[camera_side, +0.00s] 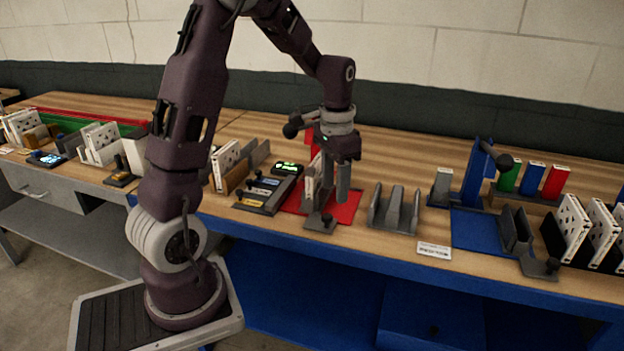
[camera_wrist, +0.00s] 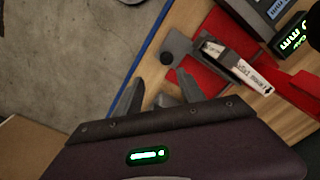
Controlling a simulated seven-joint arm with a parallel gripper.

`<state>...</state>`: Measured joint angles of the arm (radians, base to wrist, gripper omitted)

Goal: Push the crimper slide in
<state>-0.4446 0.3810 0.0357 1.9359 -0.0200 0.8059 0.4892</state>
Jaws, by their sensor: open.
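The crimper slide is a grey wedge-like piece with a black knob (camera_side: 321,222) at the front edge of the red mat (camera_side: 345,211). In the wrist view the slide (camera_wrist: 178,45) lies just past my fingertips, its knob toward the table edge. A white filter box (camera_side: 311,185) with a printed label stands behind it in a grey holder; it also shows in the wrist view (camera_wrist: 240,67). My gripper (camera_side: 335,196) points down over the mat, open and empty, close to the box and slide. I cannot tell whether a finger touches them.
A grey slotted stand (camera_side: 397,212) is right of the mat. A dark panel with a green display (camera_side: 287,168) is left. A blue mat (camera_side: 476,229) with a blue press (camera_side: 479,172) and another knobbed slide (camera_side: 540,265) is further right. Bare wood lies behind.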

